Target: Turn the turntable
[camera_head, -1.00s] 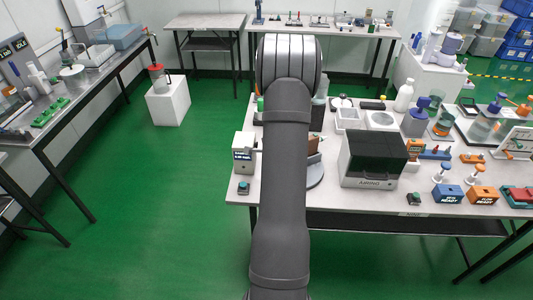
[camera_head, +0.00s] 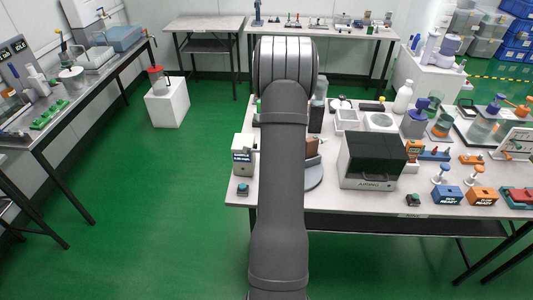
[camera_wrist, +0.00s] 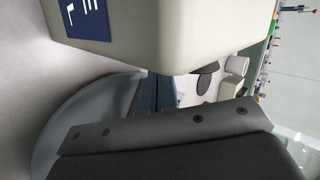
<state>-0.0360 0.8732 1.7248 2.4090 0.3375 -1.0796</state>
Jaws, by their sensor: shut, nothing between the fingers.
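The turntable (camera_head: 315,177) is a round grey disc near the front edge of the right-hand table, mostly hidden behind my arm in the head view. Its grey curved rim also shows at the left of the wrist view (camera_wrist: 50,130). A brown block (camera_head: 312,148) shows above the disc beside my arm. In the head view my gripper is hidden by my arm. In the wrist view the dark, bolted body of my gripper (camera_wrist: 170,140) fills the bottom, overlapping the disc. It is shut and empty; whether it touches the disc cannot be told.
A cream box with a blue label (camera_wrist: 110,25) looms close above the disc in the wrist view. A small cream unit with a dark display (camera_head: 243,156) stands left of my arm. A black-lidded box (camera_head: 373,158) stands to the right. Several testers and bottles crowd the table further right.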

